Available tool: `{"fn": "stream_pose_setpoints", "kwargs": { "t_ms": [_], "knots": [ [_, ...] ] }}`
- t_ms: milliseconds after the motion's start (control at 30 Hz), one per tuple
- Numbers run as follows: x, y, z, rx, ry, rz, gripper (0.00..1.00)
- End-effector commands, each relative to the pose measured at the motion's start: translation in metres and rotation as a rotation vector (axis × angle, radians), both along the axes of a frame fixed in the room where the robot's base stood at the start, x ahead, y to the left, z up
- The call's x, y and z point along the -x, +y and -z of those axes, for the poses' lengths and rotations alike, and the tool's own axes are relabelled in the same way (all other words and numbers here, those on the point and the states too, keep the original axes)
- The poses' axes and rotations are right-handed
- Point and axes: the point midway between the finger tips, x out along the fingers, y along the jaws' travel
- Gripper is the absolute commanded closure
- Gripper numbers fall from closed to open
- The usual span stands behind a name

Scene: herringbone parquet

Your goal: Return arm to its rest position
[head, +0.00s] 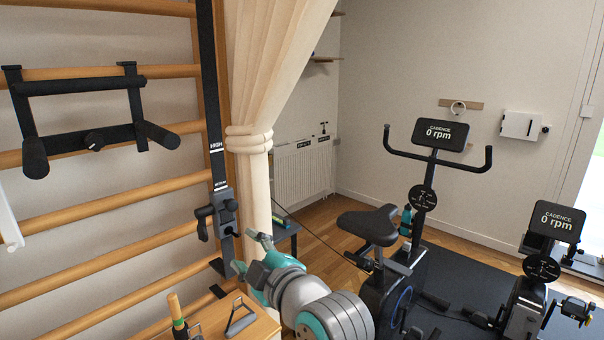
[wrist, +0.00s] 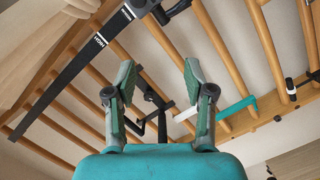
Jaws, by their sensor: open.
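My gripper (head: 247,252) is at the lower middle of the head view, at the end of my grey and teal arm.
Wall bars (head: 100,192) with a black padded bar attachment (head: 85,85) fill the left. A wooden top (head: 262,328) with a triangular handle (head: 240,316) lies below my gripper. A curtain (head: 262,70) hangs behind. Exercise bikes (head: 368,226) stand on the right; parquet shows between.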

Motion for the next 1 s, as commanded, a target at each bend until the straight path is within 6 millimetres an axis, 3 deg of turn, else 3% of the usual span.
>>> {"fn": "stream_pose_setpoints", "kwargs": {
  "t_ms": [33, 100, 467, 700, 1000],
  "knots": [
    [0.002, -0.009, 0.022, -0.019, 0.026, 0.022, 0.47],
    [0.004, -0.020, 0.048, -0.053, 0.056, 0.051, 0.47],
    [0.040, -0.086, 0.165, -0.219, 0.184, 0.212, 0.47],
    [0.084, -0.130, 0.230, -0.323, 0.252, 0.317, 0.47],
    [0.155, -0.181, 0.292, -0.445, 0.316, 0.443, 0.47]
  ]
}}
